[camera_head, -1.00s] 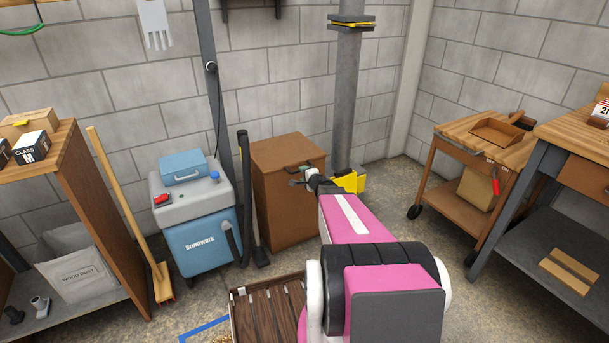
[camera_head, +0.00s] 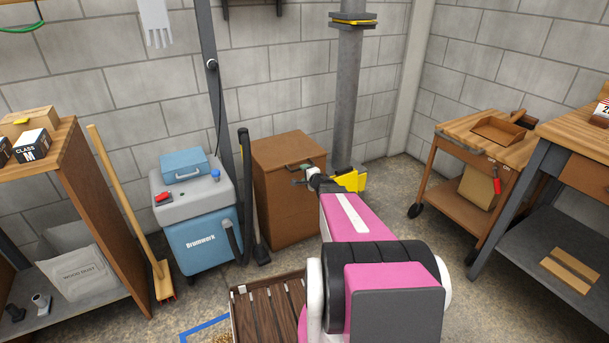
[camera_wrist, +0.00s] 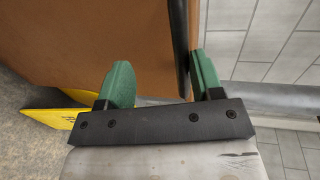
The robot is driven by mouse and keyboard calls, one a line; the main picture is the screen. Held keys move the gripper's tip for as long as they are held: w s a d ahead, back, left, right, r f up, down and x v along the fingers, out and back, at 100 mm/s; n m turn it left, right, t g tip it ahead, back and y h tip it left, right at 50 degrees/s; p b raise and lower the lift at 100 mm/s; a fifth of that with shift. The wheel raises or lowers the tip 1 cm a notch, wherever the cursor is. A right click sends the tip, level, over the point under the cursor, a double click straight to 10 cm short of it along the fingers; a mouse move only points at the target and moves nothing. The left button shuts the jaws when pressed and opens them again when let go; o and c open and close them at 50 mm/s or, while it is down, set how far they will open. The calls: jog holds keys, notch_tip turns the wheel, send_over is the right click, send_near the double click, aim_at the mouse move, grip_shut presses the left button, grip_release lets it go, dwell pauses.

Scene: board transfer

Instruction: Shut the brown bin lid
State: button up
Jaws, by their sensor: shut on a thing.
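The brown bin (camera_head: 283,205) stands against the back wall. Its lid (camera_head: 283,149) lies flat or nearly flat across the top; I cannot tell whether a gap remains. My gripper (camera_head: 299,166) is at the lid's front edge, with its green fingertips partly hidden by the wrist. In the wrist view, the green fingers of my gripper (camera_wrist: 163,82) stand on either side of the brown panel (camera_wrist: 95,40) and a dark strip (camera_wrist: 180,45) along its edge. It is shut on the lid at this edge; the exact contact is unclear.
A blue-grey machine (camera_head: 205,245) and a black upright tool (camera_head: 247,200) stand close left of the bin. A grey pipe (camera_head: 346,100) and a yellow piece (camera_head: 347,181) are to the right. A slatted wooden crate (camera_head: 268,312) lies in front on the floor.

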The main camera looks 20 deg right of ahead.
jog(key=v, duration=1)
jog(key=shift+s, duration=0.1)
jog(key=s+a+n+g+y, duration=0.25)
jog(key=a+n+g, duration=0.2)
jog(key=a, duration=0.35)
jog(key=s+a+n+g+y, duration=0.2)
jog(key=s+a+n+g, duration=0.3)
jog(key=a, duration=0.4)
jog(key=shift+s+a+r+n+g+h, duration=0.1)
jog(key=shift+s+a+n+g+h, duration=0.05)
jog(key=shift+s+n+g+h, duration=1.05)
jog(key=shift+s+a+r+n+g+h, duration=0.1)
jog(key=shift+s+n+g+h, duration=0.7)
jog(key=shift+s+h, duration=0.8)
jog(key=shift+s+a+r+n+g+h, duration=0.15)
jog(key=shift+s+n+g+h, duration=0.9)
jog(key=shift+s, duration=0.7)
